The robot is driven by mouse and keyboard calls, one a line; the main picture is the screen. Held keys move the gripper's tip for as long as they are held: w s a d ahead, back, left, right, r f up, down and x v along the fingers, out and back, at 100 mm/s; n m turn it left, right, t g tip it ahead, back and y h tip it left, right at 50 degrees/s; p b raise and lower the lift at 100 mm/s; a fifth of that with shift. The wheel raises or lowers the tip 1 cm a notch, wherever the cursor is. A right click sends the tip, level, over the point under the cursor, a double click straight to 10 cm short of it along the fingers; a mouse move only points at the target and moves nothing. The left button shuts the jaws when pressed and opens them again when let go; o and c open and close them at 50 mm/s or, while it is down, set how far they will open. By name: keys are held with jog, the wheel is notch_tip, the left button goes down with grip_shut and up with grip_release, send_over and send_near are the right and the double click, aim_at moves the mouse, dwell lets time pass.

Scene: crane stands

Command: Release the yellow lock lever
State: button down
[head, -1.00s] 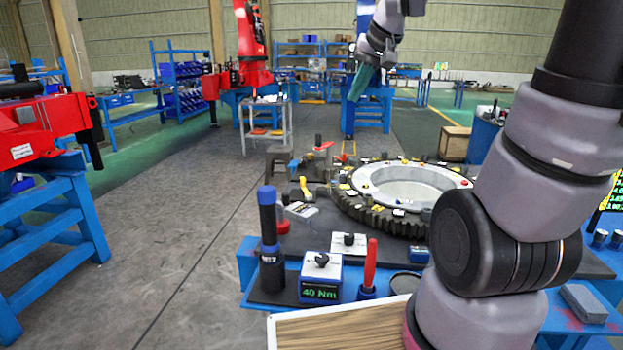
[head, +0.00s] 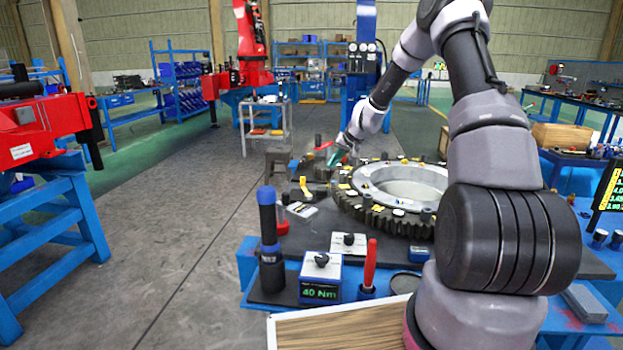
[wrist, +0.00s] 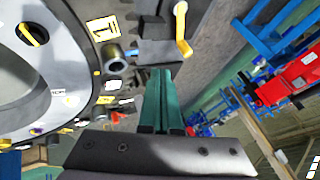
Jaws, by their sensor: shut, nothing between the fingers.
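The yellow lock lever (head: 305,187) stands on the dark fixture at the left of the big toothed ring (head: 385,218) in the head view. In the wrist view the lever (wrist: 182,30) is a bent yellow handle at the top, just right of centre. My gripper (head: 335,158) is above the ring's far left side, up and right of the lever in the head view. In the wrist view its teal fingers (wrist: 163,74) are together, empty, and point toward the lever's side of the fixture. A gap in the picture separates fingertips and lever.
The ring carries bolts and yellow number tags (wrist: 111,53). On the near bench stand a blue-topped tool (head: 268,225), a 40 Nm box (head: 320,280) and a red-handled tool (head: 370,265).

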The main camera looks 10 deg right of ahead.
jog(key=shift+w+f, duration=0.1)
jog(key=shift+f, duration=0.1)
jog(key=x, duration=0.9)
jog(key=shift+a, duration=0.1)
jog(key=a, duration=0.1)
jog(key=w+a, duration=0.1)
jog(key=a, duration=0.1)
jog(key=shift+w+a+f, duration=0.3)
jog(key=shift+a, duration=0.15)
